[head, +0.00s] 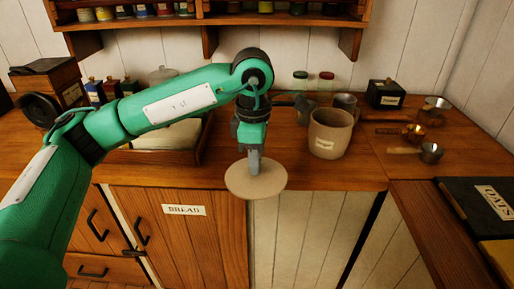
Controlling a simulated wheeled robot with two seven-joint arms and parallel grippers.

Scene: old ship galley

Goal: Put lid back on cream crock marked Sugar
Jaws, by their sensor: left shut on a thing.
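A cream crock (330,134) stands upright and open on the wooden counter, with a small label on its front that is too small to read. My left gripper (255,170) points down and is shut on a round cream lid (257,184). It holds the lid roughly level at the counter's front edge, to the left of the crock and apart from it. The gripper hides the middle of the lid and any knob. My right gripper is not in view.
Grey metal mugs (345,104) stand just behind the crock, with shakers farther back. Metal measuring cups (431,152) and a black box (386,94) lie to the right. A wooden tray (185,140) sits left, partly behind my arm. The counter (300,172) is clear before the crock.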

